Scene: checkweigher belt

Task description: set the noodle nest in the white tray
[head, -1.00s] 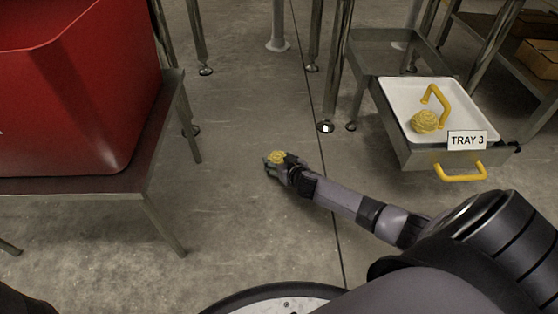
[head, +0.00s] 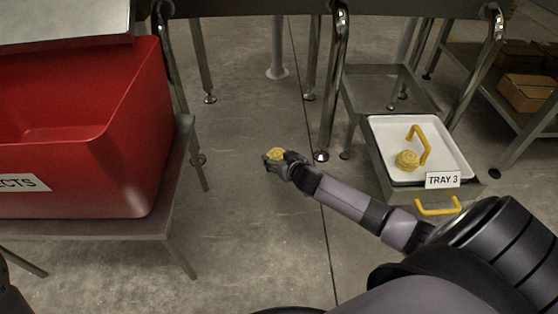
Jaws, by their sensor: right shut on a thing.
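A yellow noodle nest (head: 276,154) is held in my right gripper (head: 275,160), which is shut on it. The gripper is over open floor, left of the white tray (head: 457,164) and well apart from it. The white tray sits in a metal drawer at the right, labelled TRAY 3. A second yellow nest (head: 407,160) lies in the tray, beside a yellow curved piece like a handle (head: 421,140). My left gripper is out of view.
A red bin (head: 95,140) stands on a metal table (head: 150,225) at the left. A yellow handle (head: 438,207) sticks out from the drawer front. Metal legs (head: 333,90) stand behind. Cardboard boxes (head: 525,92) are on a shelf at the right.

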